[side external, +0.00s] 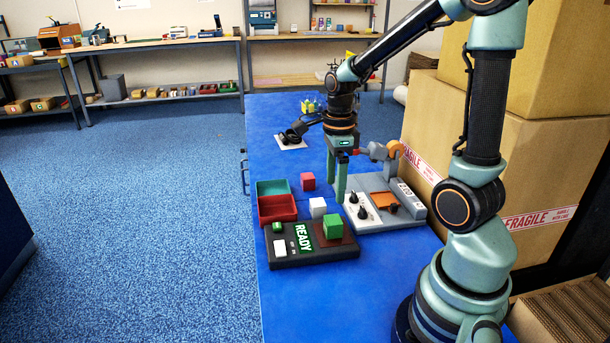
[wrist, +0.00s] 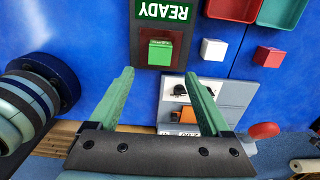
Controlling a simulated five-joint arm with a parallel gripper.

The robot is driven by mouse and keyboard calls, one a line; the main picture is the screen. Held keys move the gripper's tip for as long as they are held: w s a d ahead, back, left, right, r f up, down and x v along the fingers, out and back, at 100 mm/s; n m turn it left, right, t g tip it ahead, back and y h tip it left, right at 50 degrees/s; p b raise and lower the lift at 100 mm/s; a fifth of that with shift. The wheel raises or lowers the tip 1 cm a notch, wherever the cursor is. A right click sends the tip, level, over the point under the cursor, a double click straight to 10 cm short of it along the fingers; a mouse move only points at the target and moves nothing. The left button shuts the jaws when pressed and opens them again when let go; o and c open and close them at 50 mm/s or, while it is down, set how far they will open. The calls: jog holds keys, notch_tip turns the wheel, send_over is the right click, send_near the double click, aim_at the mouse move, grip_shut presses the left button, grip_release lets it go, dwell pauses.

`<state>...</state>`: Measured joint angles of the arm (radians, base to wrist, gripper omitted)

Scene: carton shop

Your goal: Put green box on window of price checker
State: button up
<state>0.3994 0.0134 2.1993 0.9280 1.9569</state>
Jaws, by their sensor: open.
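The green box (side external: 333,227) sits on the dark red square window (side external: 349,238) at the right end of a black device (side external: 300,260) with a lit green READY display. In the wrist view the green box (wrist: 160,52) lies inside the dark red square (wrist: 176,43), just beyond the fingertips. My gripper (side external: 337,187) is open and empty, its fingers pointing down. It is apart from the box, above and behind it in the side view. The wrist view shows both fingers of my gripper (wrist: 159,76) spread wide with nothing between them.
A grey device (side external: 413,218) with black knobs and an orange plate stands right of the black one. A white cube (side external: 318,207), a red cube (side external: 308,181), a red tray (side external: 277,208) and a green tray (side external: 273,187) are nearby. Large cartons (side external: 465,140) stand at the right.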

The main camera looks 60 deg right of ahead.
jog(key=a+r+n+t, duration=0.2)
jog(key=a+r+n, duration=0.3)
jog(key=n, duration=0.8)
jog(key=s+a+r+n+t, duration=0.1)
jog(key=a+r+n+t, duration=0.2)
jog(key=n, duration=1.1)
jog(key=a+r, duration=0.2)
jog(key=a, duration=0.2)
jog(key=shift+s+a+r+t, duration=0.2)
jog(key=shift+a+r+t, duration=0.05)
jog(key=shift+a+t, duration=0.05)
